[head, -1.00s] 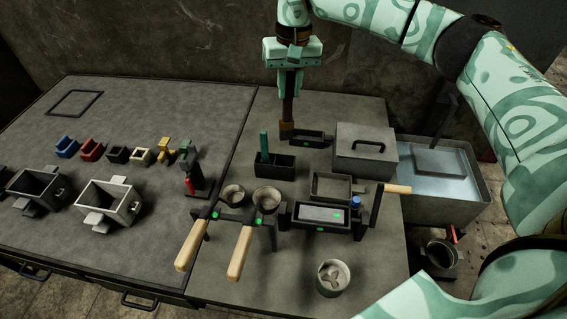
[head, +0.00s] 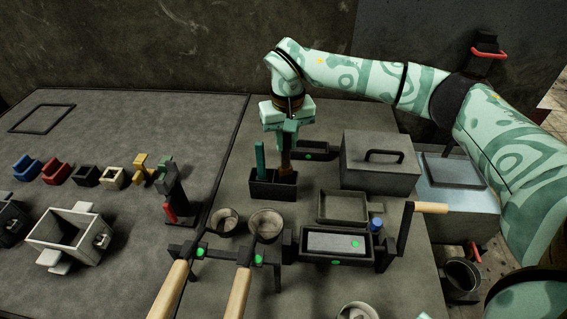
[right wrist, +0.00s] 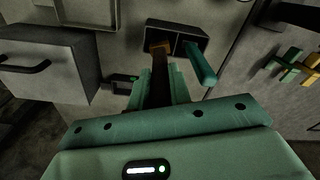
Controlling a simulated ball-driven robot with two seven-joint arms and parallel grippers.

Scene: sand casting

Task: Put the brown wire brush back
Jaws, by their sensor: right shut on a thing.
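The brown wire brush (head: 286,165) hangs upright from my right gripper (head: 290,138), which is shut on its upper part. Its lower end is at the right-hand compartment of the black two-part holder (head: 272,192). A teal-handled tool (head: 261,158) stands in the holder's left compartment. In the right wrist view, the brown brush (right wrist: 159,78) reaches from the gripper to the holder (right wrist: 178,31), with the teal tool (right wrist: 200,66) beside it. I cannot tell how far the brush end is inside the compartment. My left gripper is not in view.
A small dark tray with a green light (head: 318,151) lies behind the holder. A grey lidded box (head: 378,163) stands to the right. Two ladles (head: 267,224) and a shallow tray (head: 343,207) are in front. Small coloured blocks (head: 57,171) stand on the left table.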

